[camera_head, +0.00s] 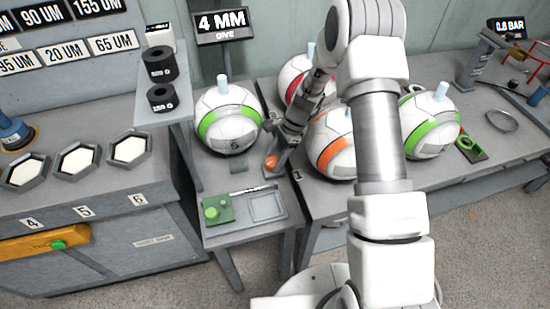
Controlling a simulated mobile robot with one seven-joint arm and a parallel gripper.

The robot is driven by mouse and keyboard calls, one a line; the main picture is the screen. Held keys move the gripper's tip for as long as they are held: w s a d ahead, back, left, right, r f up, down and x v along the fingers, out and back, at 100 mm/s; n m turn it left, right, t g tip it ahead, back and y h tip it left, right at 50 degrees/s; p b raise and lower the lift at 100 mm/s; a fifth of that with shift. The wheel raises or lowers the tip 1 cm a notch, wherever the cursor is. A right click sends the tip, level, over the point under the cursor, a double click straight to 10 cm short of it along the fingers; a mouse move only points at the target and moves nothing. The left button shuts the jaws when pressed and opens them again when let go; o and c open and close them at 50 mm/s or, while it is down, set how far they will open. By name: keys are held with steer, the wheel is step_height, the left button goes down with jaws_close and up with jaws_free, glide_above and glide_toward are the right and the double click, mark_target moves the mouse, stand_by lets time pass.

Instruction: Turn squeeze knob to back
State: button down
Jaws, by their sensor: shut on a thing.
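A small orange knob (270,162), which I take to be the squeeze knob, shows at the low end of my arm, just right of a green-striped ball (229,120). My gripper (275,156) reaches down to it from the upper right and is shut on it. The fingertips are small and partly hidden here, so the knob's exact turn cannot be told. The ball beside it stands upright below a sign (221,22) reading "4 MM GIVE".
Other balls with red, orange and green stripes (431,125) stand on the right bench. A low table holds a green plate (222,208) and a grey tray (267,206). Black rolls (160,64) stand on a shelf at the left. Hexagonal trays (77,160) line the left bench.

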steer(key=n+g, duration=0.1)
steer(key=n, duration=0.2)
steer(key=n+g+h+b, duration=0.1)
steer(key=n, duration=0.2)
steer(key=shift+w+a+n, duration=0.15)
steer(key=shift+w+n, duration=0.05)
steer(key=shift+n, duration=0.1)
steer(key=n+h, duration=0.1)
steer(key=n, duration=0.2)
steer(key=shift+a+g+h+b, duration=0.1)
steer(key=shift+g+h+b, duration=0.2)
steer(key=shift+n+g+h, duration=0.3)
steer(key=shift+n+h, duration=0.3)
steer(key=shift+n, duration=1.6)
steer(key=shift+c, duration=1.2)
jaws_free()
steer(key=p+v, duration=0.1)
steer(key=v, duration=1.6)
steer(key=shift+a+r, duration=0.2)
steer(key=shift+r, duration=0.05)
